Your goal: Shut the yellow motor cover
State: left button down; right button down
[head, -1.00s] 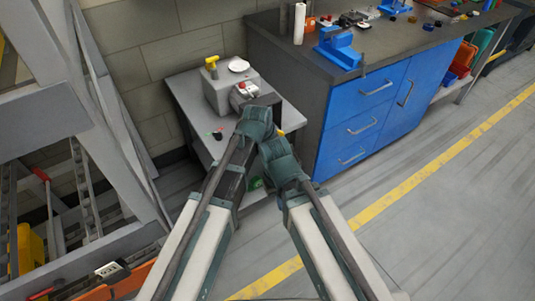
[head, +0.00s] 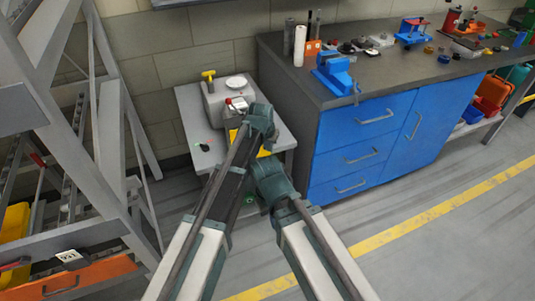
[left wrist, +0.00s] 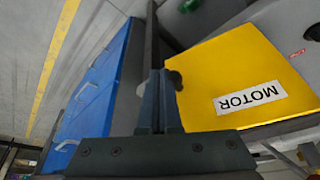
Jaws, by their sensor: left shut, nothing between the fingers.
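The yellow motor cover (left wrist: 240,75) fills the right of the left wrist view, with an upside-down MOTOR label (left wrist: 250,98). In the head view only parts of the yellow cover (head: 264,153) show around my left arm. I cannot tell its exact angle. My left gripper (left wrist: 157,95) is shut and empty, with its fingers beside the cover's left edge, near a dark knob (left wrist: 175,79). I cannot tell if they touch. In the head view my left wrist hides most of the cover. My right arm reaches forward below it, its fingers hidden.
A grey machine housing (head: 218,112) with a yellow handle (head: 208,76), a white dish (head: 237,84) and a red button stands on a low grey table (head: 187,103). A blue workbench (head: 340,135) is close on the right, a grey frame on the left. Open floor lies in front.

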pick_arm(q)
jog(key=shift+w+d, duration=0.2)
jog(key=shift+w, duration=0.7)
jog(key=shift+w+d, duration=0.15)
jog(key=shift+w, duration=0.7)
jog(key=shift+w, duration=0.1)
